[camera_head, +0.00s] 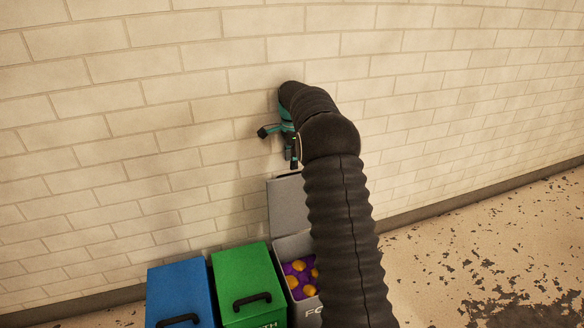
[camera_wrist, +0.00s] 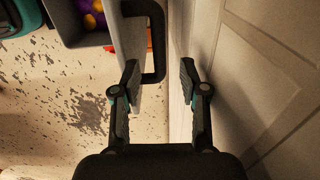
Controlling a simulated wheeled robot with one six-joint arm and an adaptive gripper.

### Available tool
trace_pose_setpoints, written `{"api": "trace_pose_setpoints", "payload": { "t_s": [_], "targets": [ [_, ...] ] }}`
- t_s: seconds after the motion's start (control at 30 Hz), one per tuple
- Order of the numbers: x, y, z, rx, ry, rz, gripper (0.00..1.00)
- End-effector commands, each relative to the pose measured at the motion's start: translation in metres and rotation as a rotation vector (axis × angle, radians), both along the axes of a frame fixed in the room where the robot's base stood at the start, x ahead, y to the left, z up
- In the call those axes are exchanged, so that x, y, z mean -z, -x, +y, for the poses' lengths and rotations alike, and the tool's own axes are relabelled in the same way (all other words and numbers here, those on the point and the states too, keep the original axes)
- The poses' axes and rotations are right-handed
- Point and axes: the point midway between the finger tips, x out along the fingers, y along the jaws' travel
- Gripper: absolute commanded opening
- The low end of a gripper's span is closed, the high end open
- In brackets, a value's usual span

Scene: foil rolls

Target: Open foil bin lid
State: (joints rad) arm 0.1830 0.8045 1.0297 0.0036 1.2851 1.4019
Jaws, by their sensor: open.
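The grey foil bin (camera_head: 309,316), partly marked "FO", stands at the right of the bin row, partly hidden by my arm. Its lid (camera_head: 287,207) stands up, tilted back near the wall, so the bin is open, with purple and yellow-orange pieces (camera_head: 300,278) inside. My gripper (camera_head: 279,148) is open and empty, just above the raised lid. In the wrist view, the black lid handle (camera_wrist: 158,40) is ahead of the open fingers (camera_wrist: 160,68), on the lid's wall side. I cannot tell whether a finger touches it.
A green bin (camera_head: 240,275) and a blue bin (camera_head: 180,285) stand to the left, both with shut lids and black handles. The brick wall (camera_head: 180,130) is close behind the bins and gripper. Speckled floor (camera_head: 480,260) is clear at the right.

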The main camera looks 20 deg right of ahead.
Motion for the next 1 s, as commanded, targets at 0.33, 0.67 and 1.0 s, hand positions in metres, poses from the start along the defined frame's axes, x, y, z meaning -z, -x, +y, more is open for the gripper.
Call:
{"api": "trace_pose_setpoints", "payload": {
  "t_s": [0.33, 0.67, 1.0],
  "targets": [
    [-0.059, 0.002, 0.0, -0.001, 0.0, -0.002, 0.43],
    [-0.071, 0.003, 0.001, -0.001, 0.0, 0.0, 0.43],
    [-0.072, 0.003, 0.001, -0.004, 0.0, -0.001, 0.43]
  ]
}}
